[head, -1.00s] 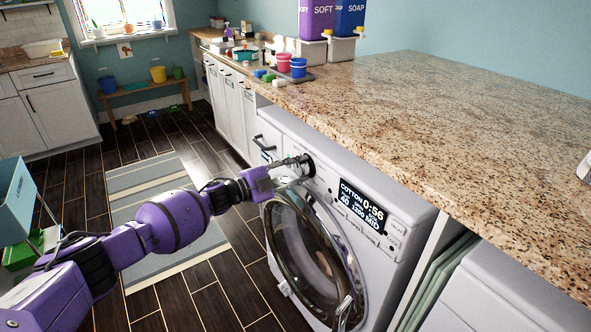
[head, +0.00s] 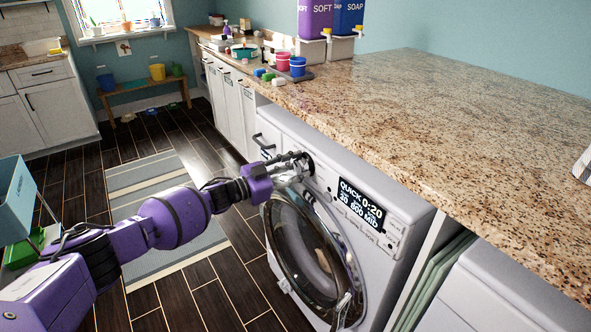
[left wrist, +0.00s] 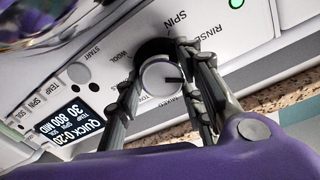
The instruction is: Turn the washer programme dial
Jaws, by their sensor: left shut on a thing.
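The washer (head: 375,285) stands under the granite counter with its round glass door (head: 312,245) at the front. Its display (head: 361,205) reads QUICK 0:20. The programme dial (left wrist: 161,77) is a pale round knob with a dark pointer mark, set in a black ring on the panel. My left gripper (left wrist: 165,85) is shut on the dial, one finger on each side of it. In the head view the left gripper (head: 297,164) reaches the panel from the left and hides most of the dial. My right gripper is not in view.
The granite counter (head: 430,120) overhangs the washer just above the panel. A drawer handle (head: 263,143) sits left of the dial. Detergent dispensers (head: 328,48) and cups (head: 298,66) stand on the counter. A striped rug (head: 150,190) lies on the open floor.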

